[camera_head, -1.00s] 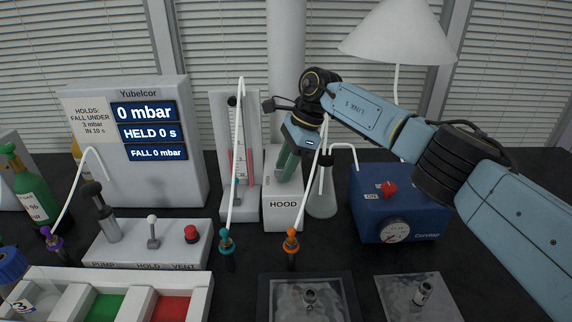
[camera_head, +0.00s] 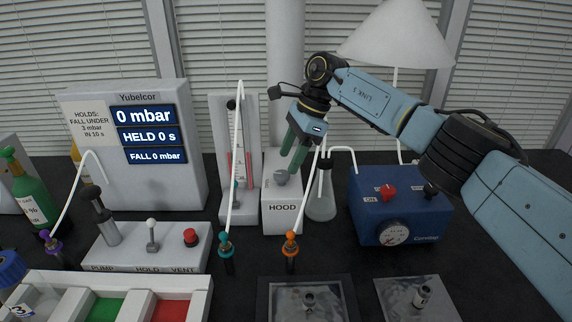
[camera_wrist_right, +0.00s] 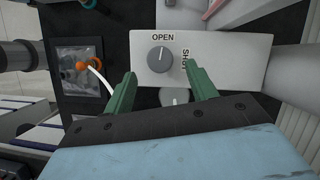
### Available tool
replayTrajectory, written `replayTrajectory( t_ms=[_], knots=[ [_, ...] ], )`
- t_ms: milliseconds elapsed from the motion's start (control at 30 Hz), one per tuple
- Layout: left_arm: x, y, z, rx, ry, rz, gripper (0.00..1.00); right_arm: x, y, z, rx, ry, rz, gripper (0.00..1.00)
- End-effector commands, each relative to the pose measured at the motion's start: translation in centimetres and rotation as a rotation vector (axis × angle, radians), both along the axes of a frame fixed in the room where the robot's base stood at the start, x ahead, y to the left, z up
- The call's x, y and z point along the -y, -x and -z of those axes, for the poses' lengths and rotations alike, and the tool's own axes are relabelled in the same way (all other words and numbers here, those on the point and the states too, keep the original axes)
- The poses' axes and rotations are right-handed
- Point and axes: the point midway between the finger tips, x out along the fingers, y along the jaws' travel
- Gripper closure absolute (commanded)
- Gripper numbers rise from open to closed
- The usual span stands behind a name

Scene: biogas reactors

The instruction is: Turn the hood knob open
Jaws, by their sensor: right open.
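The grey hood knob (camera_head: 281,178) sits on the white box marked HOOD (camera_head: 283,212). In the right wrist view the knob (camera_wrist_right: 160,60) shows whole, and its white pointer line is turned to the word OPEN (camera_wrist_right: 162,37). The word SHUT (camera_wrist_right: 184,62) is beside it on the right. My right gripper (camera_head: 290,161) is above the knob, its green fingers apart and nothing between them. In the wrist view its fingertips (camera_wrist_right: 161,73) lie on either side of the knob, clear of it. My left gripper is not in view.
A glass flask (camera_head: 321,190) with a white tube stands right of the box, close to my gripper. A gauge stand (camera_head: 240,195) is on the left. A blue pump (camera_head: 400,215) stands further right. Tube ends with teal and orange fittings (camera_head: 291,243) are in front.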

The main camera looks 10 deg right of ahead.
Motion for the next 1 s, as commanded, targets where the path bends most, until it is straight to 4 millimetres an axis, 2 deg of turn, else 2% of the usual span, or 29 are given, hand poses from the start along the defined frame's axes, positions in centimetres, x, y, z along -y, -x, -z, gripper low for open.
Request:
replayTrajectory(
  t_ms=[33, 200, 400, 600, 1000],
  knots=[
    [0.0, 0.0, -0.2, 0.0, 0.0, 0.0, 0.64, 0.5, -0.1, -1.4, 0.005, -0.001, 0.002, 0.43],
    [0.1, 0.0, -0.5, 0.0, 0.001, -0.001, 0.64, 2.0, -0.1, -5.0, 0.005, -0.001, 0.002, 0.43],
    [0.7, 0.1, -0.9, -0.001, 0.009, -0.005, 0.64, 3.2, -0.1, -7.9, 0.002, 0.0, 0.0, 0.43],
    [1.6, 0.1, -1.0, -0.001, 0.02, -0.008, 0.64, 3.6, -0.1, -8.8, 0.001, 0.0, -0.001, 0.43],
    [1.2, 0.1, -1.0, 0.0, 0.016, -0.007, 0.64, 3.6, -0.1, -8.9, 0.0, 0.0, -0.001, 0.43]
  ],
)
